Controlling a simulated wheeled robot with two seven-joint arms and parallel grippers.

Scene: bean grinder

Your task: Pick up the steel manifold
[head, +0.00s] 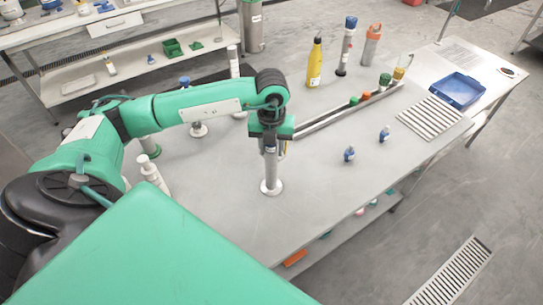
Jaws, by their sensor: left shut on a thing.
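My left gripper (271,146) points down over the middle of the table and is shut on the steel manifold (270,171), an upright grey cylinder with a wide round foot. The gripper hides its top. The manifold stands about vertical; I cannot tell whether its foot touches the table or is just above it. My right gripper is not in view.
The grey table (310,205) is clear in front of the manifold. A long rail (335,118) with coloured caps lies behind and right. Two small blue bottles (384,134) stand at right. A yellow bottle (315,64) stands behind; a blue tray (457,91) lies far right.

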